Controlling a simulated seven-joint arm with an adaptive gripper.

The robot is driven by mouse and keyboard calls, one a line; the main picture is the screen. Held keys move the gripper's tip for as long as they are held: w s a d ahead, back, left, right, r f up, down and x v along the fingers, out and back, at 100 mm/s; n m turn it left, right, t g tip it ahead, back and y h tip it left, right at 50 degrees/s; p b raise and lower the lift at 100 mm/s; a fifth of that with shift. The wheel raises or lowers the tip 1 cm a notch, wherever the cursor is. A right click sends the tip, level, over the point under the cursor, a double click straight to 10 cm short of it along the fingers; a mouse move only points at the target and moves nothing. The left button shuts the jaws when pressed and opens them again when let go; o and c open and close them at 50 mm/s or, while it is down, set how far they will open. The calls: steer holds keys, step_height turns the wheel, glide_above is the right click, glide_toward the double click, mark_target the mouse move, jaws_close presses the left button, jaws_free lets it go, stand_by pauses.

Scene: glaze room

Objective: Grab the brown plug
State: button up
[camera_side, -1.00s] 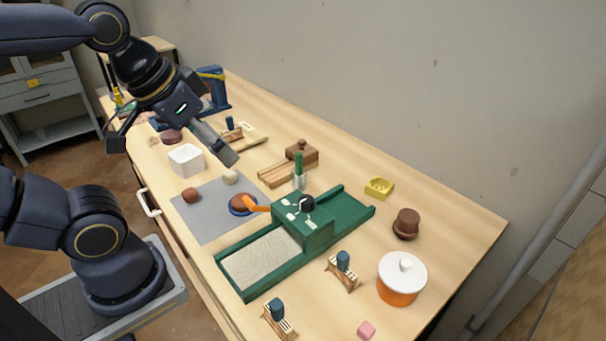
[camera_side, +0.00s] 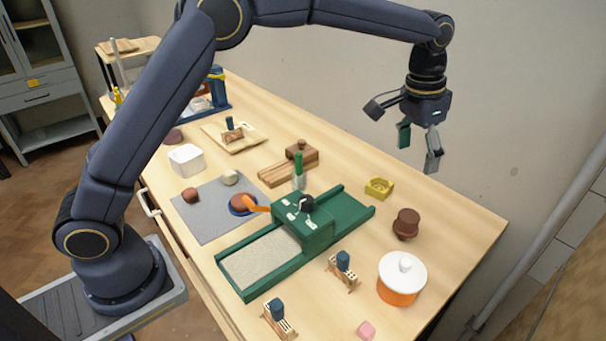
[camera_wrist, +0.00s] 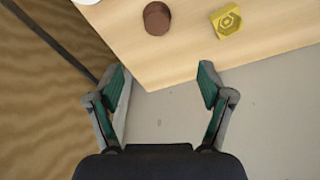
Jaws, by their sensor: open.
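The brown plug (camera_side: 406,223) stands on the right part of the wooden table, between the yellow block and the orange pot. In the wrist view the brown plug (camera_wrist: 157,18) is at the top, beyond my fingertips and close to the table's edge. My gripper (camera_side: 418,150) is open and empty, high above the table near the wall, above the yellow block and the plug. In the wrist view my gripper (camera_wrist: 163,80) shows its two green-padded fingers spread wide, with nothing between them.
A yellow block with a hollow (camera_side: 379,188) sits left of the plug. An orange pot with a white lid (camera_side: 400,290) stands in front of it. A green slab roller (camera_side: 345,208) fills the table's middle. The wall (camera_side: 500,110) is close behind.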

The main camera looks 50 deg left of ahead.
glide_above(409, 215)
steer(key=f, duration=1.2)
steer(key=shift+s+a, duration=0.15)
steer(key=shift+s, duration=0.25)
steer(key=shift+w+d+f, duration=0.15)
steer(key=shift+w+f, duration=0.05)
steer(key=shift+f, duration=1.15)
steer(key=shift+w+d+f, duration=0.1)
steer(key=shift+w+f, duration=0.1)
steer(key=shift+f, duration=1.1)
steer(key=c, duration=1.3)
steer(key=shift+r, duration=0.1)
